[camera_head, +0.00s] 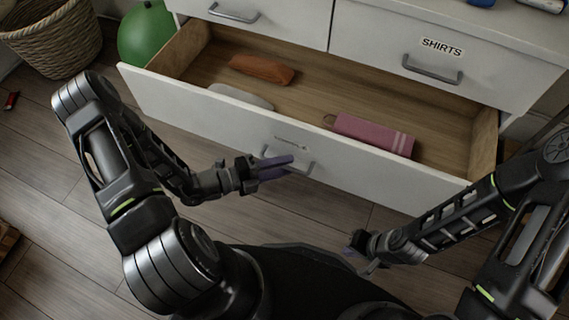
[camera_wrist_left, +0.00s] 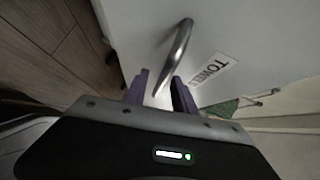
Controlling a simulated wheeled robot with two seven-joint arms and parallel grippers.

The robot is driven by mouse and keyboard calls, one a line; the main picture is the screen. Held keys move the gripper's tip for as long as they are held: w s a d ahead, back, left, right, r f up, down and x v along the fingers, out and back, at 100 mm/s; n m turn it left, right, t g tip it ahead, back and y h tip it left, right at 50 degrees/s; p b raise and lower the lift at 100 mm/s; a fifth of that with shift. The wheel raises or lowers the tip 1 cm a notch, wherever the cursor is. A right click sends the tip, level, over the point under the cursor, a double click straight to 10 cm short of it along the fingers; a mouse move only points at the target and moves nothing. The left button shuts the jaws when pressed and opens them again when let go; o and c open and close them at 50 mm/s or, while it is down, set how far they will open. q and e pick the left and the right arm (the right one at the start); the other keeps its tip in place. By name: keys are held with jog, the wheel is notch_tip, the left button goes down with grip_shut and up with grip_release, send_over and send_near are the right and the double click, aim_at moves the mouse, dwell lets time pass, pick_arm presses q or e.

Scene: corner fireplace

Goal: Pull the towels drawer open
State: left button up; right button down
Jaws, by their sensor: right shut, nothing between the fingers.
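The towels drawer (camera_head: 233,121) is the wide white bottom drawer. It stands well open in the head view, its wooden inside showing. Its "TOWELS" label (camera_wrist_left: 214,70) is partly visible in the left wrist view. Its curved metal handle (camera_head: 307,168) also shows in the left wrist view (camera_wrist_left: 180,45). My left gripper (camera_head: 277,167) is at the handle. Its fingers are apart, with the lower end of the handle seen between them (camera_wrist_left: 160,90); contact cannot be told. My right gripper (camera_head: 358,252) is shut and empty, low in front of the drawer's right part.
In the drawer lie a folded pink towel (camera_head: 373,135), a brown-orange item (camera_head: 262,69) and a pale grey item (camera_head: 241,96). Above are a shirts drawer (camera_head: 433,63) and another, both closed. A green ball (camera_head: 146,35) and a wicker basket (camera_head: 56,42) stand left.

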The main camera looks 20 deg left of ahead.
pick_arm(q)
jog(key=p+v, duration=0.1)
jog(key=v, duration=0.6)
jog(key=shift+a, duration=0.1)
dwell(0.4)
